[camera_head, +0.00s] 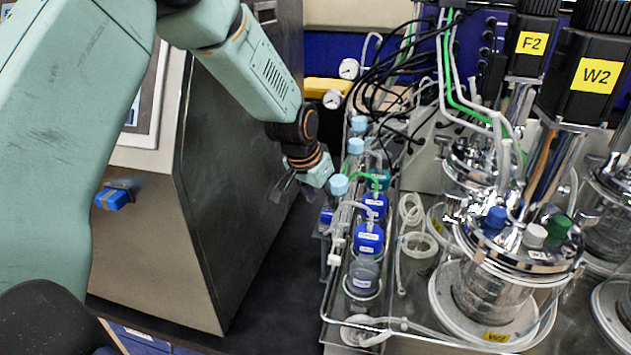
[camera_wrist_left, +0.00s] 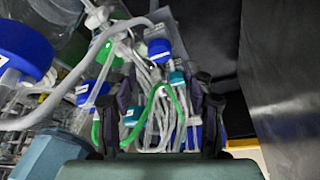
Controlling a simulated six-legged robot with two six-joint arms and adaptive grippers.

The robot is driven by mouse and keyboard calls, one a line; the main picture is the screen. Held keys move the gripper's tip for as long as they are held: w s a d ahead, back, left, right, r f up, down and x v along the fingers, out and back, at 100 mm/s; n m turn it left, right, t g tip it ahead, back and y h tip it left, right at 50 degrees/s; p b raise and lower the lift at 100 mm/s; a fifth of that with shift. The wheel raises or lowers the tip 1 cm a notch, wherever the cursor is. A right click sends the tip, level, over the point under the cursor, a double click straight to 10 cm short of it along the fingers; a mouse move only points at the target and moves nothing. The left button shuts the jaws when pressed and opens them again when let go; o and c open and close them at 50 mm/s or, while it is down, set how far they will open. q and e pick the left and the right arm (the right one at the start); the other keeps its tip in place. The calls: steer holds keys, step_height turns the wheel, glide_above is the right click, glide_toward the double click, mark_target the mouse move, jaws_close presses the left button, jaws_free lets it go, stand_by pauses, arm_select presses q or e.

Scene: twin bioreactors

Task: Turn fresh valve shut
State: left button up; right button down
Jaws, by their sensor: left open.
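My left gripper (camera_head: 292,189) hangs just left of the tubing and bottle rack, pointing down, with its fingers apart. In the left wrist view its two dark fingers (camera_wrist_left: 163,92) stand apart, with white and green tubing (camera_wrist_left: 165,105) showing between and beyond them. I see no object gripped. No label marks the fresh valve, and I cannot tell which part it is. A small blue part (camera_head: 327,216) sits at the rack's left edge, below and right of the gripper. In the wrist view a blue cap (camera_wrist_left: 160,48) shows beyond the fingers. My right gripper is not in view.
The clear rack (camera_head: 325,305) holds several bottles with blue caps (camera_head: 368,238). The steel cabinet (camera_head: 235,150) stands close on the left. Steel vessel W2 (camera_head: 490,295) stands right, and black cables (camera_head: 390,75) hang behind. Dark bench (camera_head: 275,290) is clear between cabinet and rack.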

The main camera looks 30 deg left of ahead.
arm_select(q)
steer(key=v, duration=0.7)
steer(key=shift+r, duration=0.2)
steer(key=shift+s, duration=0.15)
steer(key=shift+s, duration=0.1)
